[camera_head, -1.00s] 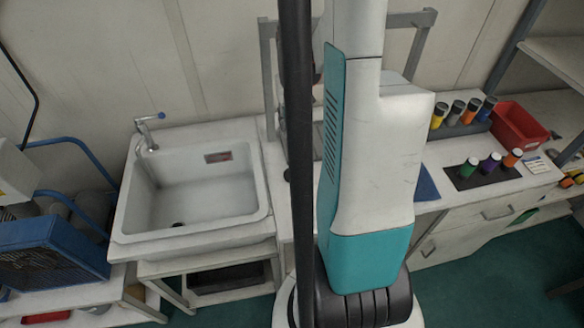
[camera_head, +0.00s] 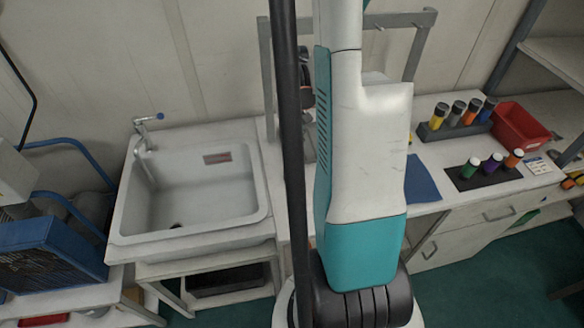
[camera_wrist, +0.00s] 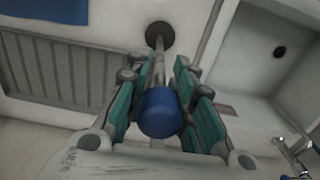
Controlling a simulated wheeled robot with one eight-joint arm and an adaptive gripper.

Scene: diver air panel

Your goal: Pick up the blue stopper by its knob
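In the wrist view, a blue rounded knob (camera_wrist: 160,112) tops a slim metal stem that runs down to a dark round base (camera_wrist: 159,36). I take this to be the blue stopper. My gripper (camera_wrist: 156,76) has its two teal fingers on either side of the knob and stem. Gaps show between the knob and both fingers, so it looks open and not clamped on it. In the head view my arm hides the stopper and most of the gripper.
A white sink (camera_head: 195,190) with a tap (camera_head: 147,128) lies left of my arm. A grey metal frame (camera_head: 425,45) stands behind it. To the right are a blue mat (camera_head: 421,180), a rack of several bottles (camera_head: 455,128) and a red bin (camera_head: 520,125).

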